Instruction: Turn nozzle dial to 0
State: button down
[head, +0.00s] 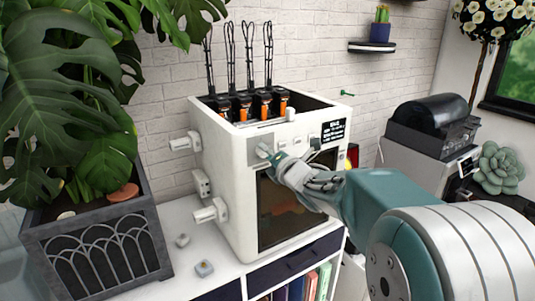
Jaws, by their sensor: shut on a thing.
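A white box-shaped machine (222,178) stands on a white cabinet, with an open top, a dark front window and a control strip along its upper front. My gripper (268,155) reaches in from the right to the left end of that strip and is shut there at a small light knob (262,149), likely the nozzle dial. The fingers and hand hide most of the knob, so its pointer and any number marks cannot be read. More small controls (298,143) sit to the right on the strip, beside a black label with white text (333,130).
A large leafy plant in a grey planter (97,240) stands at left. Small pale pieces (204,268) lie on the cabinet top (172,222) left of the machine. Black-and-orange parts (262,104) rise from the machine's top. A grey-and-black device (425,135) stands at right.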

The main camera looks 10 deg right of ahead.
jog(key=shift+f, duration=0.35)
jog(key=shift+c, duration=1.3)
grip_release()
jog(key=shift+a, duration=0.1)
jog(key=shift+r, duration=0.15)
jog(key=v, duration=1.2)
